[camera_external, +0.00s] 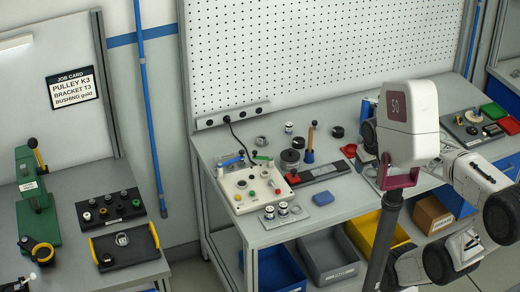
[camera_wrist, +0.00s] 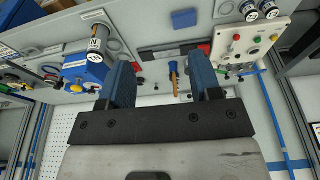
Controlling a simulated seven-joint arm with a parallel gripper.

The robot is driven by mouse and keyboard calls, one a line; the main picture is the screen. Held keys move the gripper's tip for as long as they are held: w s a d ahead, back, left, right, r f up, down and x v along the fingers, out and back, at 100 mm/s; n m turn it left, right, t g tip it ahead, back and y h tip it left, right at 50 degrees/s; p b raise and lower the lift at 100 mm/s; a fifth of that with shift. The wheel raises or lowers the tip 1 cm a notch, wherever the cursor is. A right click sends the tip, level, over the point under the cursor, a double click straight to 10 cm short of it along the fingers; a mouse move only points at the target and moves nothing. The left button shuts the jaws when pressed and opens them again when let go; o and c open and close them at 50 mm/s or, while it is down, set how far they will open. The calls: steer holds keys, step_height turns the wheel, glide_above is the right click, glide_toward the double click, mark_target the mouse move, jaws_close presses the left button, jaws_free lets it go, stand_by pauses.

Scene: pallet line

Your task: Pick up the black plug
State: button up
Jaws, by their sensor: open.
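In the external view a black cable with a dark end, likely the black plug (camera_external: 228,119), meets the grey socket strip (camera_external: 240,114) at the back of the bench. The cable hangs down to the white control panel (camera_external: 250,187). The plug is too small for me to tell whether it is fully seated. In the wrist view my gripper (camera_wrist: 160,68) is open, with two blue-grey fingers apart and nothing between them. It is above the bench. I cannot make out the fingers in the external view.
A wooden-handled tool (camera_external: 310,143) stands upright near a stack of dark discs (camera_external: 290,160). Small metal cylinders (camera_external: 283,208) are at the bench front. Blue, grey and yellow bins (camera_external: 376,240) sit below. A pegboard (camera_external: 320,50) rises behind the bench.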

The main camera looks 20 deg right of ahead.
steer(key=w+r+m+t+y, duration=0.25)
steer(key=w+m, duration=0.25)
steer(key=w, duration=0.5)
steer(key=w+a+r+m+t+y, duration=0.1)
steer(key=w+r+m+y, duration=0.15)
steer(key=w+m, duration=0.45)
steer(key=w+r+m+t+y, duration=0.1)
steer(key=w+r+m, duration=0.15)
steer(key=w, duration=0.95)
steer(key=w+d+f+m+t+h, duration=0.1)
steer(key=w+d+f+m+t, duration=0.1)
steer(key=w+d+m, duration=0.5)
steer(key=w+d+f+m+t+h, duration=0.15)
steer(key=w+d+m, duration=0.3)
steer(key=w, duration=0.55)
steer(key=w+d+f+m+t, duration=0.2)
steer(key=w+d+m, duration=0.3)
steer(key=w+m, duration=0.25)
glide_toward(315, 126)
steer(key=x, duration=0.3)
steer(key=shift+w+d+r, duration=0.2)
steer(key=shift+d, duration=0.05)
steer(key=shift+w, duration=0.1)
steer(key=shift+x, duration=1.25)
